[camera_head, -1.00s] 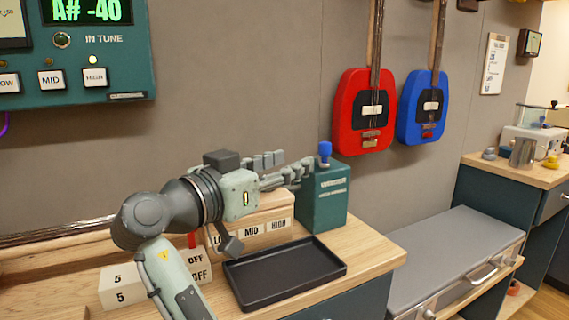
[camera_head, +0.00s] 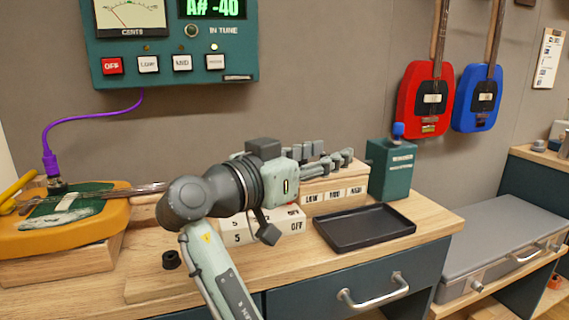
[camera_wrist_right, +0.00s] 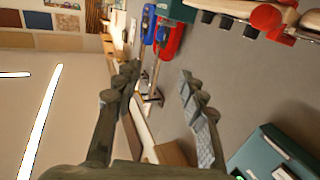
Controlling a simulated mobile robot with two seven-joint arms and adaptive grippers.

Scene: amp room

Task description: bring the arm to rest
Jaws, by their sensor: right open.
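My right arm reaches in from the bottom of the head view, over the wooden workbench (camera_head: 285,262). My right gripper (camera_head: 335,158) points to the right, in front of the LOW/MID/HIGH block and close to the green box with a blue knob (camera_head: 390,170); I cannot tell if it touches either. In the right wrist view its two fingers (camera_wrist_right: 160,95) are spread apart with nothing between them. My left gripper is not in view.
A black tray (camera_head: 364,228) lies at the bench's front right. A yellow guitar (camera_head: 65,225) lies at the left, with a purple cable (camera_head: 75,119) to the wall tuner (camera_head: 170,45). Red (camera_head: 425,105) and blue (camera_head: 476,100) guitars hang on the wall. A grey-topped case (camera_head: 500,240) stands right.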

